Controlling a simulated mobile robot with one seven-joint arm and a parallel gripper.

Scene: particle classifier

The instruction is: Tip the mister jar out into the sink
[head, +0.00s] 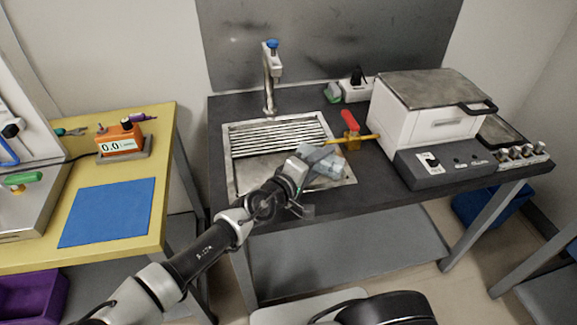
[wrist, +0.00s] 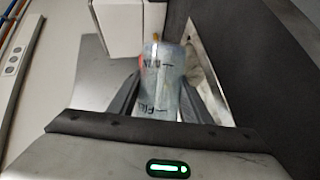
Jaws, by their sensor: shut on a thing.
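The mister jar (wrist: 163,85) is a clear, bluish cylinder with dark markings, held between the two fingers of my gripper (wrist: 160,98) in the wrist view. In the head view the jar (head: 330,165) looks tilted well over, at the right side of the sink. My gripper (head: 312,165) is shut on it there, with my arm reaching in from the lower left. The metal sink (head: 240,185) has a ribbed drain rack in its back part. I cannot tell whether anything is in the jar or flowing out.
A faucet (head: 270,75) with a blue top stands behind the sink. A brass valve with a red handle (head: 349,121) and a yellow stick is close to the jar's right. A white machine (head: 425,115) stands farther right. An orange scale (head: 120,140) is on the yellow table.

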